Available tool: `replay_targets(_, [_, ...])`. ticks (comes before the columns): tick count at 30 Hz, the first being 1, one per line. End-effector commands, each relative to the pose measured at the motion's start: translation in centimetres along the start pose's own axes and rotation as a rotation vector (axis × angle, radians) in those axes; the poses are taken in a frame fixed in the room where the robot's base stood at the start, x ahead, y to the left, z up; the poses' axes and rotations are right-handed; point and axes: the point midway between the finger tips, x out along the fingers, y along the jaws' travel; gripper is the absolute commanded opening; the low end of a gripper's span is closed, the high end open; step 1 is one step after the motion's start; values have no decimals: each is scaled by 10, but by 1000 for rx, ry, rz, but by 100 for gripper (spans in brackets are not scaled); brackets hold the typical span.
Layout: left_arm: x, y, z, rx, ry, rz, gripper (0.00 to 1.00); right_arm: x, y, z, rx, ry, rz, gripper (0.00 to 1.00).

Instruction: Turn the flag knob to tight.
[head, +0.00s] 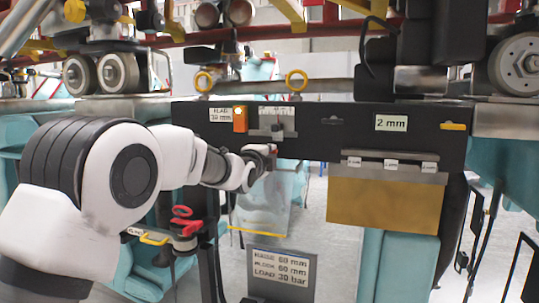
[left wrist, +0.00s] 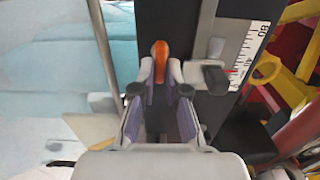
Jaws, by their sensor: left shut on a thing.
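My left gripper (head: 268,155) is at the lower edge of the dark beam, below the small scale plate (head: 277,121). In the left wrist view my left gripper (left wrist: 160,92) is shut on an orange-topped knob, which I take as the flag knob (left wrist: 160,58); its orange end sticks out past the fingertips. The gripper hides most of the knob in the head view. Beside it, the scale (left wrist: 246,56) carries a slider with a dark stub (left wrist: 214,78). No tight marking is readable. My right gripper is not in view.
An orange block (head: 240,119) sits beside a label (head: 220,115) on the beam. A "2 mm" plate (head: 391,123) and a tan panel (head: 385,203) are to the right. A sign (head: 281,272) stands below, and a red knob (head: 184,219) is near my left arm.

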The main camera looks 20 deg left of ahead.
Motion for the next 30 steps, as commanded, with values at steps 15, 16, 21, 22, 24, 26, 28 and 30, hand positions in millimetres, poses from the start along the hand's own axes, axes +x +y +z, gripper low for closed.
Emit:
replay_targets(15, [0, -4, 1, -2, -1, -9, 38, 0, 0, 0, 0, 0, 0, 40])
replay_targets(16, [0, -4, 1, -2, -1, -8, 38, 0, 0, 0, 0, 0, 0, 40])
replay_targets(21, [-7, -4, 1, -2, 0, -5, 38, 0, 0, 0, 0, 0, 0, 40])
replay_targets(22, [-11, -4, 1, -1, 0, -6, 38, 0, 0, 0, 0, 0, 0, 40])
replay_targets(24, [-23, -4, 1, -2, -1, -5, 38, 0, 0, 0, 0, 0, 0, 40])
replay_targets(26, [-37, -4, 1, -2, -1, -6, 38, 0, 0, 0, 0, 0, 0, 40])
replay_targets(28, [-56, -4, 2, -3, -1, -6, 38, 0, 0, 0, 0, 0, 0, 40])
replay_targets(30, [-75, -4, 2, -3, -1, -7, 38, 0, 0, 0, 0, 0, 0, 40])
